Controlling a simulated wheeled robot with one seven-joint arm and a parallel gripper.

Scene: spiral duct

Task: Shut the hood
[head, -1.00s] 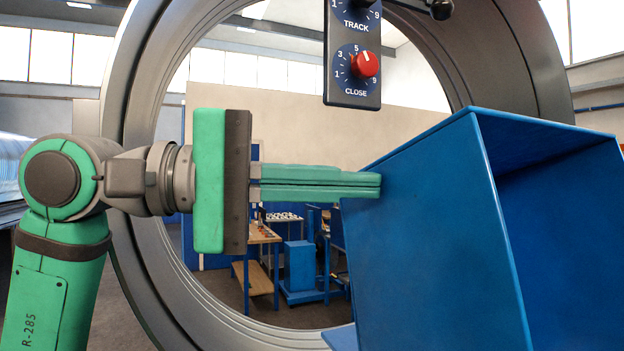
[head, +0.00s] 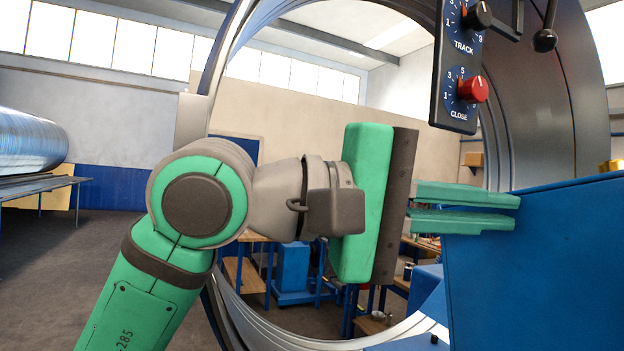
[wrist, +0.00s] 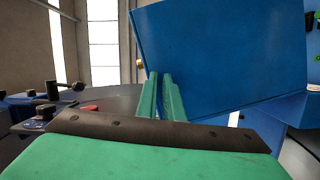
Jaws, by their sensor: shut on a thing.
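The blue hood (head: 570,265) is a large box-like sheet-metal cover at the lower right of the head view. In the wrist view its broad flat blue face (wrist: 225,50) fills the upper middle and right. My gripper (head: 512,213) has two long green fingers that reach right to the hood's upper left edge. It is shut on the hood, with a narrow gap between the fingers. In the wrist view the fingers (wrist: 171,98) meet the hood's lower left part. The hood's far side and hinge are hidden.
A large grey metal ring (head: 545,110) stands behind my arm and the hood. A dark control panel (head: 453,55) with a black knob and a red CLOSE knob (head: 473,89) hangs just above my fingers. Open floor (head: 70,260) lies at the left.

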